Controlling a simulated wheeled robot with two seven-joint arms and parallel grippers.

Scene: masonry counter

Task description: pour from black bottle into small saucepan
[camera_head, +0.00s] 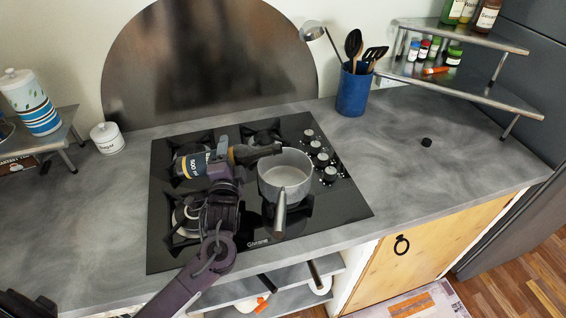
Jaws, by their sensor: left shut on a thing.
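The black bottle (191,165) is tipped almost level above the stove, its neck pointing right and its mouth near the far rim of the small saucepan. It has a dark label with a yellow band. My left gripper (222,160) is shut around the bottle near its shoulder. The small grey saucepan (286,178) stands on the right part of the stove, handle pointing toward the front. Its inside looks pale, and no stream of liquid is visible. My right gripper is out of view.
The black stove (335,208) has knobs (322,160) right of the saucepan. A blue utensil holder (352,92) stands behind it. A small black round object (427,142) lies on the right counter, otherwise clear. A white lidded jar (107,138) is at left; a corner shelf (460,85) holds small bottles.

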